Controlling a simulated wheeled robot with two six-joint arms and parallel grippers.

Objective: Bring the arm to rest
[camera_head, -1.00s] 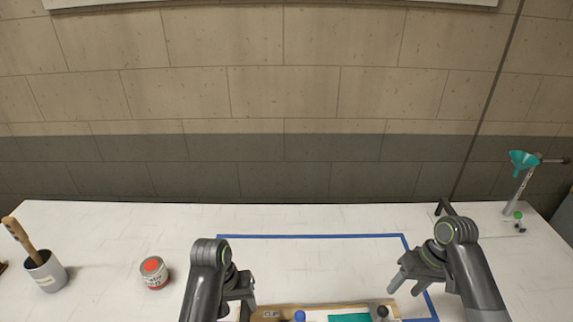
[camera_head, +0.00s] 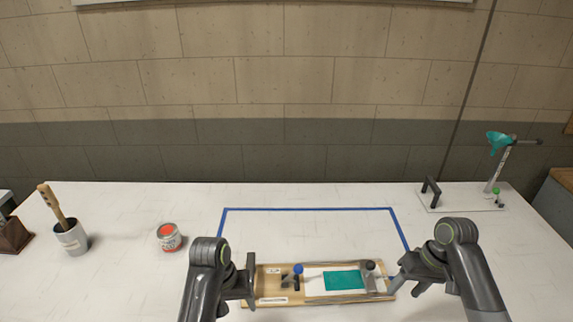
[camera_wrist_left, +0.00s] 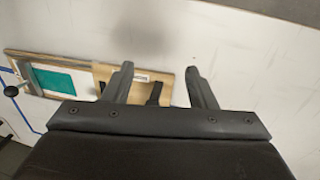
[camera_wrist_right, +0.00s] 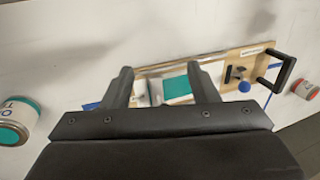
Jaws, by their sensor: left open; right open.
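My left gripper (camera_head: 240,287) is open and empty at the left end of a wooden board (camera_head: 270,299) in the head view. In the left wrist view its two fingers (camera_wrist_left: 160,88) are spread, with the board beyond them. My right gripper (camera_head: 402,284) is open near the board's right end. In the right wrist view its fingers (camera_wrist_right: 163,88) are apart with nothing between them; the board lies beyond. Whether either gripper touches the board cannot be told. The board carries a teal patch (camera_head: 344,280) and a blue knob (camera_head: 298,269).
Blue tape (camera_head: 310,209) outlines an area of the white table. A red-topped can (camera_head: 169,237) and a pot with a wooden handle (camera_head: 72,238) stand left. A stand with a teal funnel (camera_head: 498,141) and a black handle (camera_head: 431,190) are at right.

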